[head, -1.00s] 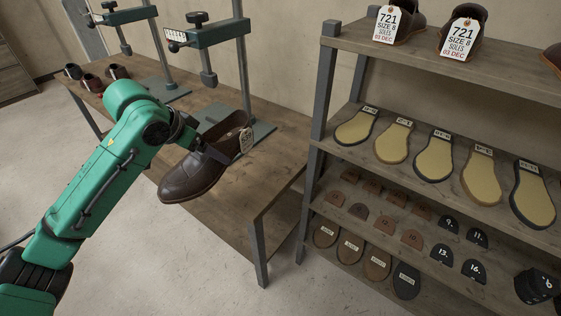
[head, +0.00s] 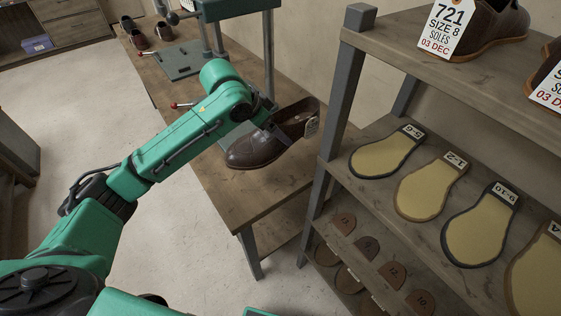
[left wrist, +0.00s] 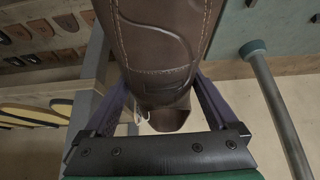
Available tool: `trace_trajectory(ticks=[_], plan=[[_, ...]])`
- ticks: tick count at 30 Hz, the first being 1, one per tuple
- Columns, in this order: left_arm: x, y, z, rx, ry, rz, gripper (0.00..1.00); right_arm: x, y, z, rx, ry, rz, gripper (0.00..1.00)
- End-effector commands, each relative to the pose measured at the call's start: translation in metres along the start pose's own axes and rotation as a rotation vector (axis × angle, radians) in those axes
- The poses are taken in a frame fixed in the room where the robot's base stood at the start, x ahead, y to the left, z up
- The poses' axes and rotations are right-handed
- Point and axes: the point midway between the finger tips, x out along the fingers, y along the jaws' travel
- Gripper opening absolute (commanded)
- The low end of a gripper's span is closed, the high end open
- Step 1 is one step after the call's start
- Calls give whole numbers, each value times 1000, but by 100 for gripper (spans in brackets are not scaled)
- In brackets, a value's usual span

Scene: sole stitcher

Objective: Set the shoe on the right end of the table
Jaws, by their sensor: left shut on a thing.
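A dark brown leather shoe (head: 255,150) with a paper tag at its heel is over the right end of the wooden table (head: 245,203) in the head view, its toe to the left. My left gripper (head: 277,131) is shut on the shoe near its middle. In the left wrist view the gripper's two fingers (left wrist: 160,92) press on both sides of the brown shoe (left wrist: 160,45). I cannot tell whether the sole touches the tabletop. My right gripper is not in view.
A shelf rack (head: 338,135) with soles, heel pieces and tagged shoes stands close to the table's right end. Green press stands (head: 235,8) are on the table farther back, with small shoes (head: 135,32) at its far end. The table's front right corner is bare.

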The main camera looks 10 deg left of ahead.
Motion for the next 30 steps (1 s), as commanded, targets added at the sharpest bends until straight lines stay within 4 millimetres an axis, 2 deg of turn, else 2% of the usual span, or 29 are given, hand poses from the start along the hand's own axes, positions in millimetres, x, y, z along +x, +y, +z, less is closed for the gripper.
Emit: trace_trajectory(ticks=[3,6,15,18,25,26,30], plan=[[32,0,21,-2,-1,1,6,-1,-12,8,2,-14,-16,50],[56,0,36,-1,0,1,6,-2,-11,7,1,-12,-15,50],[102,0,64,-1,3,1,6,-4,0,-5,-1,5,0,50],[110,0,69,2,5,-1,6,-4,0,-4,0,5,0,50],[110,0,69,2,5,-1,6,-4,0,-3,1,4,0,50],[111,0,70,1,2,0,100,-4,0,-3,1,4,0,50],[111,0,70,1,2,0,100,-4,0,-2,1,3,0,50]])
